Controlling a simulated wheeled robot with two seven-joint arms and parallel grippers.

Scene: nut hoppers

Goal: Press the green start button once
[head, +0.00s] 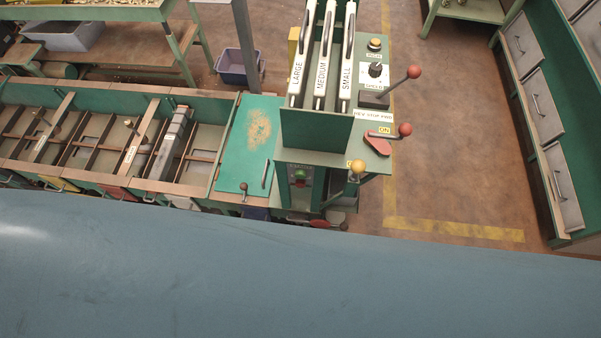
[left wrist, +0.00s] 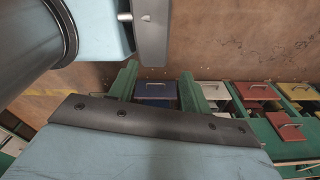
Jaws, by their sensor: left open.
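The green start button (head: 300,174) appears small on the dark front panel of the hopper machine (head: 315,131) in the head view, below the LARGE, MEDIUM and SMALL slots. Something reddish sits just under it. Neither gripper shows in the head view. In the left wrist view, parts that look like my left gripper's jaws (left wrist: 150,78) stand wide apart, one at the top and one below. Nothing is between them but the view of floor and drawers behind. The button is not recognisable in that view. My right gripper is not in view.
Red-knobbed levers (head: 413,72) and a yellow-knobbed lever (head: 358,167) stick out beside the button panel. A row of compartments (head: 100,140) lies left, a drawer cabinet (head: 545,110) right. Open floor (head: 445,150) lies between. A blue drawer (left wrist: 155,90) shows in the wrist view.

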